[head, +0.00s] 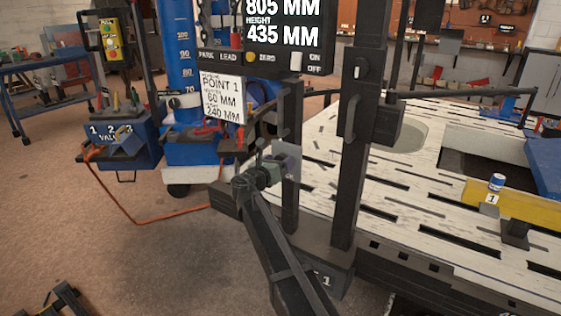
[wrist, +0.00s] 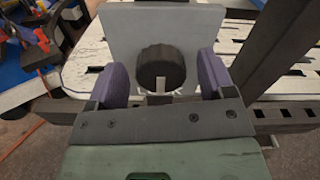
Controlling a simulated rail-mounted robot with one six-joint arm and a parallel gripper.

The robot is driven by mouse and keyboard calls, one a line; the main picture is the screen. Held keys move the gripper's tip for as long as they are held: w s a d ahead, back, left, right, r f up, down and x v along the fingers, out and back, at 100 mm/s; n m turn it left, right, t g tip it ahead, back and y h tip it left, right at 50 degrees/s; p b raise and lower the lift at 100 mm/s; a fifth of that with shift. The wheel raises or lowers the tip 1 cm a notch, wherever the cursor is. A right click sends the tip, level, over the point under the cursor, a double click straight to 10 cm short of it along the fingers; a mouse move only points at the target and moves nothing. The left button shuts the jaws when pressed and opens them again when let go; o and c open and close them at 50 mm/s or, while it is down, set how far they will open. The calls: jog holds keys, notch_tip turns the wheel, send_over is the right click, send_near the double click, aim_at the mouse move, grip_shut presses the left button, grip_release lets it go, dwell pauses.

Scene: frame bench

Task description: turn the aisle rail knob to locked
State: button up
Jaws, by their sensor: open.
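The aisle rail knob appears to be the dark round knob (wrist: 161,64) on a pale grey plate (wrist: 112,32) in the wrist view. A small light grey mark or tab (wrist: 159,85) shows at its lower edge; I cannot read any locked label. My gripper (wrist: 162,76) is open, with one purple finger on each side of the knob and a gap on both sides. Whether the fingertips reach past the knob's face is unclear. In the head view my gripper (head: 272,166) is close in front of the plate (head: 289,160), and the knob itself is hidden.
Dark upright posts (head: 352,140) stand just right of the plate. The white slotted frame bench (head: 420,210) lies behind and to the right. A blue cart (head: 122,140) with tools and an orange hose (head: 130,218) are on the left. The floor at lower left is mostly free.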

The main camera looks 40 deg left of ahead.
jog(key=shift+w, duration=0.65)
jog(key=c, duration=0.9)
jog(key=shift+c, duration=0.2)
